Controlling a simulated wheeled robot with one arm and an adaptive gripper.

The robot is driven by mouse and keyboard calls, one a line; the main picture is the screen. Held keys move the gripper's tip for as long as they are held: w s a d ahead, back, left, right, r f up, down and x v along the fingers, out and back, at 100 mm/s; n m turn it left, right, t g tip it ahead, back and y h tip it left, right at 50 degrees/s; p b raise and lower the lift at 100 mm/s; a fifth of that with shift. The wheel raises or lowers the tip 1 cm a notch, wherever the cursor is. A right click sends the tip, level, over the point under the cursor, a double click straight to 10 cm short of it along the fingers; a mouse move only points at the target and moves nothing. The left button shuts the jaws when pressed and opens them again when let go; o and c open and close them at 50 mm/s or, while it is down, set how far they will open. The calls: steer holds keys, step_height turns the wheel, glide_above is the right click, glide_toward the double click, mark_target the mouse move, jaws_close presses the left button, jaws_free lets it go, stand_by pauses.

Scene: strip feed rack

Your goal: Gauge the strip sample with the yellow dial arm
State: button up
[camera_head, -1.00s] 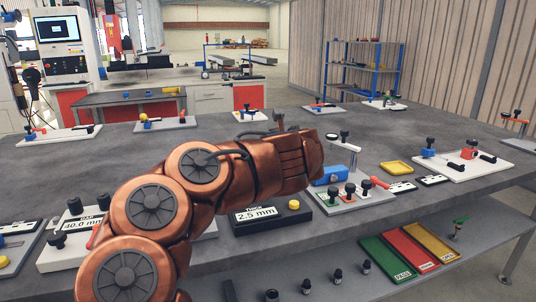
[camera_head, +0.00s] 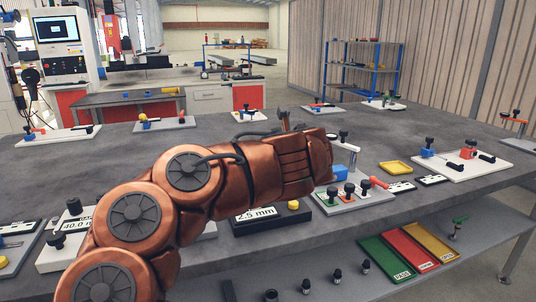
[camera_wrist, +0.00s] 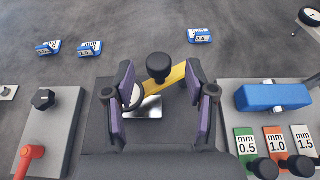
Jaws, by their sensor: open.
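In the wrist view the yellow dial arm (camera_wrist: 178,76) lies aslant, with a black knob (camera_wrist: 158,66) standing on it. A shiny strip sample (camera_wrist: 146,108) lies under its lower left end, on a dark base (camera_wrist: 98,135). My gripper (camera_wrist: 162,92) is open, its purple-padded fingers on either side of the arm and knob. I cannot tell whether either finger touches them. A round rim by the left finger is partly hidden. A black readout box (camera_head: 272,218) there shows 2.5 mm.
A blue block (camera_wrist: 272,97) stands on a grey plate to the right, above green, orange and white tags marked 0.5, 1.0 and 1.5. A plate with a black knob and red handle (camera_wrist: 30,158) lies left. Small blue labelled blocks (camera_wrist: 89,48) lie beyond.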

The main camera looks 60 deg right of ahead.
steer(key=v, duration=0.8)
steer(key=shift+a+r, duration=0.15)
steer(key=shift+r, duration=0.05)
steer(key=shift+s, duration=0.15)
stand_by(1.0)
